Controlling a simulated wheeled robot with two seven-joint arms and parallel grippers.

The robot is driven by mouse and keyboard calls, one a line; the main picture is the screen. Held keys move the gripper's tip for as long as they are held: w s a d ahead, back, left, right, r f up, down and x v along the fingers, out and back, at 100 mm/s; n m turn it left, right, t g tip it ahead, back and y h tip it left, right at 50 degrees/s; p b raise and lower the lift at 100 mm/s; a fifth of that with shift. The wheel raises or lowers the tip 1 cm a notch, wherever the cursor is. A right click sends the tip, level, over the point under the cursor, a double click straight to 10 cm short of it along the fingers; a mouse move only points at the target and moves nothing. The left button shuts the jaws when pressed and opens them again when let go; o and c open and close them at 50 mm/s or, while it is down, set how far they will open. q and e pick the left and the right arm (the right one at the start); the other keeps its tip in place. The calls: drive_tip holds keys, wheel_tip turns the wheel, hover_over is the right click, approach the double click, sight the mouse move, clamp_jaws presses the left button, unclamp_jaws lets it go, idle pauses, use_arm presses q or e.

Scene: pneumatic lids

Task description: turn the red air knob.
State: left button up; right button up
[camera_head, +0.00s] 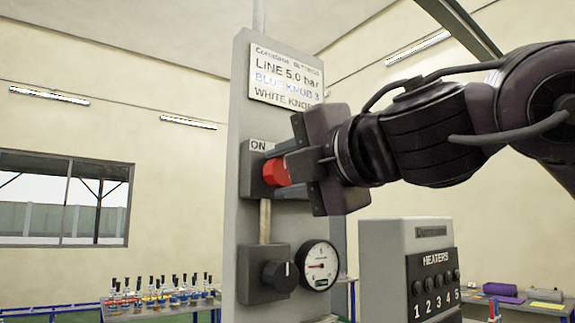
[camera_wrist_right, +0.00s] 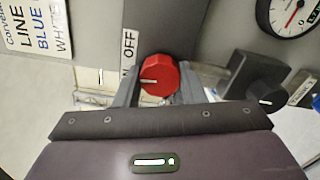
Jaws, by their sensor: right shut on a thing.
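The red air knob (camera_head: 275,172) sticks out from a grey box on the upright grey panel (camera_head: 245,100), beside an "ON" label (camera_head: 258,145). In the right wrist view the red knob (camera_wrist_right: 160,76) sits between the two grey fingers, with an "OFF" label (camera_wrist_right: 129,48) beside it. My right gripper (camera_head: 284,168) reaches in from the right and is shut on the red knob; it also shows in the right wrist view (camera_wrist_right: 158,88). Part of the knob is hidden behind a finger in the head view. My left gripper is not in view.
Below the red knob are a black knob (camera_head: 280,275) and a round gauge (camera_head: 319,265). A sign (camera_head: 287,77) is above. A heater box (camera_head: 405,240) stands at right. A rack of small bottles (camera_head: 160,298) stands on a table at left.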

drive_tip(key=n+p, duration=0.1)
drive_tip(key=n, duration=0.3)
drive_tip(key=shift+f+n+p, duration=0.15)
drive_tip(key=shift+n+p, duration=0.2)
drive_tip(key=shift+n, duration=1.35)
drive_tip(key=o, duration=1)
drive_tip(key=b+v, duration=0.3)
drive_tip(key=v, duration=0.5)
drive_tip(key=shift+w+a, duration=0.1)
